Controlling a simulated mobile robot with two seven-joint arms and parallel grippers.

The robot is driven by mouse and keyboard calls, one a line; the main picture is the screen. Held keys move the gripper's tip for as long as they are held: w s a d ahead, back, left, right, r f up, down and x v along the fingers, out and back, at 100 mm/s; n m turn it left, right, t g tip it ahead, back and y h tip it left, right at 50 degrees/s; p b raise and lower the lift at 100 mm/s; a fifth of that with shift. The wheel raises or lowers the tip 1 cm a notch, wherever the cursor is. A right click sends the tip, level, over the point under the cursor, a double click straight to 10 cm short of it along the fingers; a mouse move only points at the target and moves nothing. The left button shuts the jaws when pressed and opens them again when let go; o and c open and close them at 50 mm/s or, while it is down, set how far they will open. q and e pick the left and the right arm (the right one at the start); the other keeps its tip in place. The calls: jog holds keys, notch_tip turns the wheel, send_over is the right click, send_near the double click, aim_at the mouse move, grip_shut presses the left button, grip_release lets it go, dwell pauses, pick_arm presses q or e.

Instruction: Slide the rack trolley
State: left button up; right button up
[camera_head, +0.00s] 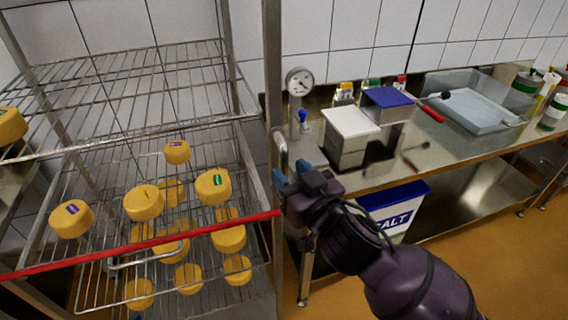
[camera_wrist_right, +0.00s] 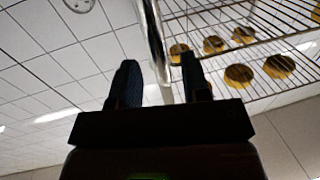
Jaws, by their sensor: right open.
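The rack trolley is a steel frame with wire shelves, filling the left of the head view. Its near right upright post (camera_head: 272,90) runs top to bottom beside my right gripper (camera_head: 292,173). Yellow cheeses (camera_head: 144,203) with coloured labels stand on its shelves. My left gripper is not in view.
A red bar (camera_head: 150,242) crosses the trolley's front. A steel counter (camera_head: 450,140) at right holds a gauge (camera_head: 299,82), lidded boxes (camera_head: 350,130), a tray (camera_head: 470,110) and bottles. A salt container (camera_head: 395,208) stands under it. The orange floor (camera_head: 480,260) is clear at right.

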jog(key=shift+x, duration=1.45)
grip_shut()
